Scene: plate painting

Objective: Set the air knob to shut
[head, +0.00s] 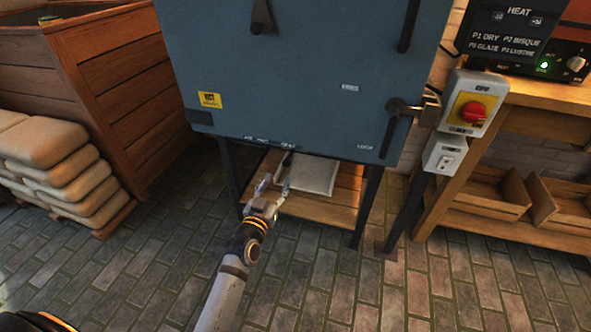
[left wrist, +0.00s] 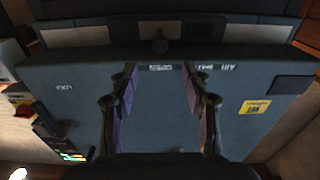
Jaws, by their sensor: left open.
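The blue-grey kiln (head: 290,80) has small white AIR, SHUT and OPEN labels along its lower front edge. They show upside down in the left wrist view, with the OPEN label (left wrist: 160,68) left of the SHUT label (left wrist: 208,67). A dark knob-like part (left wrist: 160,45) at the kiln's edge lines up with OPEN, and a dark piece (head: 287,158) hangs below OPEN in the head view. My left gripper (head: 275,180) is open and empty below that edge. Its fingers (left wrist: 162,88) lie either side of the knob's line; contact is not clear.
A lower shelf with a pale slab (head: 314,176) sits under the kiln, between dark legs. A red OFF switch (head: 473,113) stands to the right, beside a wooden bench (head: 540,95). Stacked sacks (head: 60,165) and a wooden crate (head: 115,75) are at left. The brick floor in front is free.

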